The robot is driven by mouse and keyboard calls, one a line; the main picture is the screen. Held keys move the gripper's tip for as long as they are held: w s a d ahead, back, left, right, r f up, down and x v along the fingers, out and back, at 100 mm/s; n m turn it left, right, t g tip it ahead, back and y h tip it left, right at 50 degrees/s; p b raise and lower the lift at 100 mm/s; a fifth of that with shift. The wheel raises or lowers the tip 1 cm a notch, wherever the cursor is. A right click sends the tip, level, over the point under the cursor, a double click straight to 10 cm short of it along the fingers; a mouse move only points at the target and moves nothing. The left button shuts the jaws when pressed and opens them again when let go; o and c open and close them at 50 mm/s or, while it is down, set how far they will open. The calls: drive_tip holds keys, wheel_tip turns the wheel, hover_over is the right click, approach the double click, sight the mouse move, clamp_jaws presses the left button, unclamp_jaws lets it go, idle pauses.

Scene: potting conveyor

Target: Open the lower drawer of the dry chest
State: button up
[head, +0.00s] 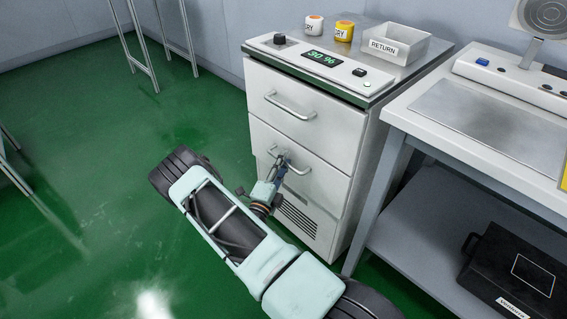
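The dry chest (308,198) is a white cabinet with two drawers stacked on its front. The upper drawer (290,130) is closed, with a bar handle (290,107). The lower drawer (318,178) looks flush with the front, and its bar handle (299,170) is partly hidden by my gripper. Whether the fingers are closed around the bar is too small to tell. A vented panel (297,215) is below the lower drawer.
On the chest top are a control panel with a green display (322,59), two small jars (343,31) and a RETURN bin (397,44). A workbench (490,110) stands close on the right, with a black case (512,272) on its shelf. Green floor (90,130) is open at left.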

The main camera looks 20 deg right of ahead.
drive_tip(key=shift+c, duration=0.3)
clamp_jaws()
drive_tip(key=shift+s+a, duration=0.1)
drive_tip(key=shift+a, duration=0.1)
